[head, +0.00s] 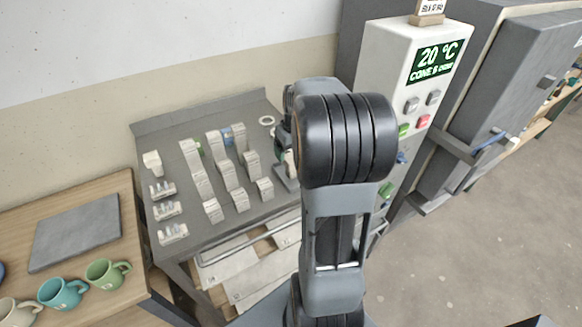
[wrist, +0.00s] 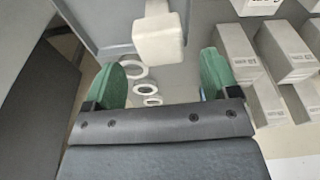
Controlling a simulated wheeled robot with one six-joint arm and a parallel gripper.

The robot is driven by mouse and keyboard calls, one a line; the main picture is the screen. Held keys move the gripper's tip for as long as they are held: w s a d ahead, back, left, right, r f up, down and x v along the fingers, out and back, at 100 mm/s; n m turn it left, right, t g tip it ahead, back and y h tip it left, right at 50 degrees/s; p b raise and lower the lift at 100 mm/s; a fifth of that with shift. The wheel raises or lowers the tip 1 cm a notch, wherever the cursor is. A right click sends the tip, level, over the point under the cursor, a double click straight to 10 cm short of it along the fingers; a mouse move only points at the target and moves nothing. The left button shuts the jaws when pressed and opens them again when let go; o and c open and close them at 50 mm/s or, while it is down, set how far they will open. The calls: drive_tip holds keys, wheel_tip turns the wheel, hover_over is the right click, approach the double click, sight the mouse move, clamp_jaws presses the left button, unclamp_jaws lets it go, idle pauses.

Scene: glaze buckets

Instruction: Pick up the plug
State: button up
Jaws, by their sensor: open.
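A pale, blocky piece with a narrower neck, which looks like the plug (wrist: 158,38), shows at the top middle of the wrist view. It lies beyond my gripper (wrist: 161,80), between the lines of its two green fingers. The fingers are wide apart with nothing held, and I see no contact with the plug. In the head view my arm hides most of the gripper. A similar pale piece (head: 152,161) sits at the back left of the grey table there; I cannot tell whether it is the same one.
Rows of pale blocks (head: 228,175) stand on the grey table (head: 185,235); some show right of my gripper in the wrist view (wrist: 285,50). Pale rings (wrist: 131,66) lie near the left finger. Mugs (head: 108,273) stand left; a control box (head: 395,65) stands right.

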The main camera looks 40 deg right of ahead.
sight(292, 157)
drive_tip(key=f, duration=0.4)
drive_tip(key=shift+w+f+p, duration=0.2)
drive_tip(key=shift+f+p, duration=0.15)
drive_tip(key=shift+f, duration=0.05)
drive_tip(key=c, duration=1)
